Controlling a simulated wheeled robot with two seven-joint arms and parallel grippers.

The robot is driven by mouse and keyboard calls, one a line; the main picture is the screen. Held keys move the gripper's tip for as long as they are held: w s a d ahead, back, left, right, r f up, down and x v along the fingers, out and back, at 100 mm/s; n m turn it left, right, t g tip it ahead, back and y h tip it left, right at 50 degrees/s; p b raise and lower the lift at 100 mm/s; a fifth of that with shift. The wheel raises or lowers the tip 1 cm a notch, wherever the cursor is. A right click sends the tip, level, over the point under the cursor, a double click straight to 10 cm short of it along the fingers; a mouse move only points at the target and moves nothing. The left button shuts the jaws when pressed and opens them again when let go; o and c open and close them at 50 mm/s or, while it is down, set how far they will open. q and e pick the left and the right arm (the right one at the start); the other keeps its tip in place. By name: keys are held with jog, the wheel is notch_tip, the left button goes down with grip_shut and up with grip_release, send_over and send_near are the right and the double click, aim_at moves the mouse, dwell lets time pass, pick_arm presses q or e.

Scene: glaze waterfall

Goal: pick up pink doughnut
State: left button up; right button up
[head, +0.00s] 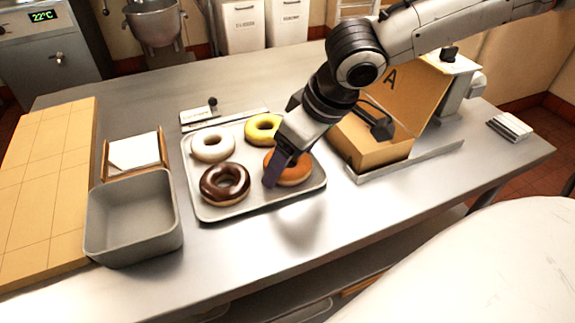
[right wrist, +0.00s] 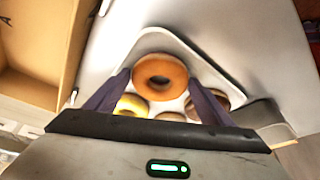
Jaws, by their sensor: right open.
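Several ring doughnuts lie on a grey tray (head: 240,206). One has pale, whitish icing (head: 212,146), one is yellow (head: 262,128), one is dark chocolate (head: 225,184), and one is orange-brown (head: 290,168). None looks clearly pink. My right gripper (head: 276,170) points down at the orange-brown doughnut, covering part of it. In the right wrist view, my open right gripper (right wrist: 159,79) has its fingers on either side of the orange-brown doughnut (right wrist: 160,77); contact cannot be told. The yellow (right wrist: 131,105) and chocolate (right wrist: 220,99) ones show behind the fingers. My left gripper is out of view.
An open cardboard box (head: 372,150) stands right of the tray. A grey bin (head: 134,222), a holder with white paper (head: 134,152) and a wooden board (head: 45,190) are on the left. The steel table (head: 240,250) is clear in front of the tray.

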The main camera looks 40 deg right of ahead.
jog(key=c, duration=0.7)
jog(key=shift+r, duration=0.15)
jog(key=shift+r, duration=0.25)
notch_tip(320, 180, up, 25)
jog(key=p, duration=0.6)
jog(key=shift+r, duration=0.15)
